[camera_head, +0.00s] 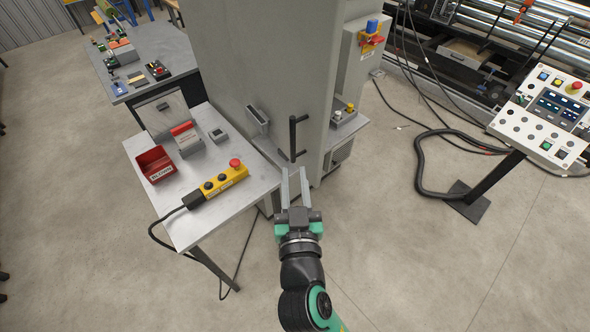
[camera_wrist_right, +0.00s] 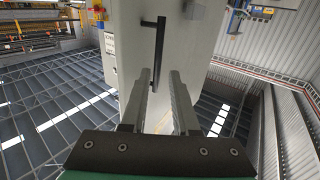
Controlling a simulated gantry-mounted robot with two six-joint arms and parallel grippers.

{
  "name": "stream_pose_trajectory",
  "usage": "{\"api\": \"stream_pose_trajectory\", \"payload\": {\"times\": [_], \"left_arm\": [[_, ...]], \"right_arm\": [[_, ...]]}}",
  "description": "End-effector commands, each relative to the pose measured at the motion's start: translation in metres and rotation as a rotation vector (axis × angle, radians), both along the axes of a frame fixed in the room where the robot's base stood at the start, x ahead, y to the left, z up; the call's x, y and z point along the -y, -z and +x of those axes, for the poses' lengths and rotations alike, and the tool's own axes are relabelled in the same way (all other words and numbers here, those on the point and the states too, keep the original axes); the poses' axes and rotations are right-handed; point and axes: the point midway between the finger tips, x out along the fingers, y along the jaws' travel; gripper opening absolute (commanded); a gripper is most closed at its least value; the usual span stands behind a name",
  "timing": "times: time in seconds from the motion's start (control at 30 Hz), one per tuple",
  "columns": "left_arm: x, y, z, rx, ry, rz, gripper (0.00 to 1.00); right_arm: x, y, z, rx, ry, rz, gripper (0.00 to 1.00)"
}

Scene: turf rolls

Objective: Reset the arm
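My right gripper (camera_head: 294,174) is in the lower middle of the head view, beside the grey cabinet's lower corner. Its two long grey fingers are open and parallel, with nothing visible held between them. In the right wrist view the open fingers (camera_wrist_right: 159,78) point at the cabinet. A black upright bar handle (camera_head: 292,138) on the cabinet front lies just beyond the fingertips; it also shows in the right wrist view (camera_wrist_right: 160,48), its lower end appearing between the fingers. I cannot tell whether they touch. My left gripper is not in view.
The tall grey cabinet (camera_head: 255,60) stands ahead. A small table (camera_head: 235,205) at left bears a red bin (camera_head: 155,163) and a yellow button box (camera_head: 222,181). A control panel on a stand (camera_head: 545,110) and cables are at right. The floor at lower right is clear.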

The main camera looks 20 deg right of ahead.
Motion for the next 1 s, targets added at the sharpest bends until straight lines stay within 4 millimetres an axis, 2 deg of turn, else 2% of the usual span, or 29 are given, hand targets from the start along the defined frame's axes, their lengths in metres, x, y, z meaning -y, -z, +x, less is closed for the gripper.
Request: {"api": "stream_pose_trajectory", "payload": {"times": [0.03, 0.1, 0.67, 0.77, 0.87, 0.97, 1.0], "left_arm": [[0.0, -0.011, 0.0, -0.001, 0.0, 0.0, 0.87], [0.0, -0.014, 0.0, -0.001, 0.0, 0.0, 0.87], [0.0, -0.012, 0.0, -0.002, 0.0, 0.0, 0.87], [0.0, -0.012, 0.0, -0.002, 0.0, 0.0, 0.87], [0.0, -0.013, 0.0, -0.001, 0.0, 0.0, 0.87], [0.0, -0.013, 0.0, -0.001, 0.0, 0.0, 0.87], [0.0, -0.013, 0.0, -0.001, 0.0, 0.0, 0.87]], "right_arm": [[-0.002, -0.005, -0.006, -0.003, -0.001, -0.002, 0.29], [-0.003, -0.003, -0.012, -0.001, -0.001, -0.001, 0.29], [-0.003, 0.001, -0.014, 0.001, 0.001, 0.0, 0.29], [0.008, -0.003, -0.012, 0.007, 0.023, 0.003, 0.29], [0.036, -0.032, -0.001, 0.061, 0.083, 0.029, 0.29], [0.074, -0.093, 0.007, 0.184, 0.136, 0.115, 0.29], [0.089, -0.125, 0.007, 0.249, 0.137, 0.166, 0.29]]}}
